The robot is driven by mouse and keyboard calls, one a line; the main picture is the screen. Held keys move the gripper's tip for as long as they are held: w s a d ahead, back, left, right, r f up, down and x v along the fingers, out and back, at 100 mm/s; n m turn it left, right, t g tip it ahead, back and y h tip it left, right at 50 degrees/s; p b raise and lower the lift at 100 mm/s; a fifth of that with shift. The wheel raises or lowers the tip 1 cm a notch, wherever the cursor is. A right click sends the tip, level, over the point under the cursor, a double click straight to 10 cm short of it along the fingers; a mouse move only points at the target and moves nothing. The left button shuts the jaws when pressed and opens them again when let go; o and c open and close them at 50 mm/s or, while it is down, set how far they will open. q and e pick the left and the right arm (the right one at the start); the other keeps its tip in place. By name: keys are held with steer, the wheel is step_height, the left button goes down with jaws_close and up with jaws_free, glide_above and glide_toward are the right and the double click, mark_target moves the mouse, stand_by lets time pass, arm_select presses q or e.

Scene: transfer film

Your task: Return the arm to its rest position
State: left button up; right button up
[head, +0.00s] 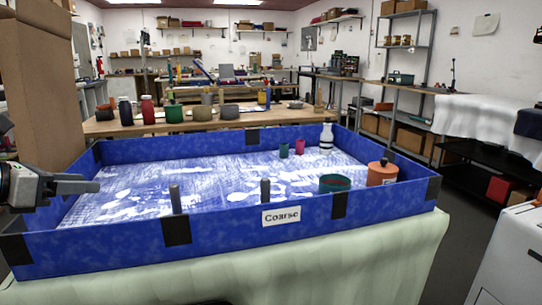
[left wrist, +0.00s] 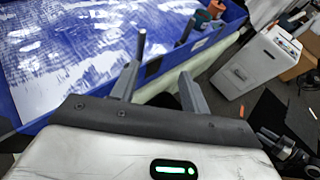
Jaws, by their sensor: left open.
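My left gripper (head: 82,186) is at the left edge of the head view, above the left end of the blue tray (head: 120,240). In the left wrist view its fingers (left wrist: 159,70) are spread apart with nothing between them. The tray is labelled "Coarse" and has a blue and white patterned floor. Two grey posts, a left one (head: 175,200) and a right one (head: 265,190), stand near its front wall. A dark jointed part at the lower right of the left wrist view may be my right arm; its jaws are unclear.
At the tray's right are an orange pot (head: 382,173), a green round container (head: 334,184) and a white bottle (head: 326,136). A tall cardboard box (head: 40,85) stands close behind my left gripper. A white cabinet (head: 508,255) is at right. Several jars stand on the table behind.

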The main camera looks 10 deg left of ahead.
arm_select(q)
steer(key=w+d+f+n+h+p, duration=0.2)
steer(key=d+f+n+h, duration=0.3)
steer(key=d+f+n, duration=1.15)
steer(key=s+d+f+n+g+y+p, duration=0.2)
steer(key=s+d+f+n+y, duration=0.3)
steer(key=s+d+f+n, duration=0.9)
steer(key=f+n, duration=0.1)
steer(key=n, duration=0.5)
steer(key=shift+f+n+y, duration=0.3)
steer(key=shift+n, duration=0.05)
arm_select(e)
steer(key=shift+w+d+r, duration=0.25)
steer(key=shift+w+r, duration=0.1)
steer(key=shift+r, duration=0.4)
arm_select(q)
steer(key=shift+d, duration=0.15)
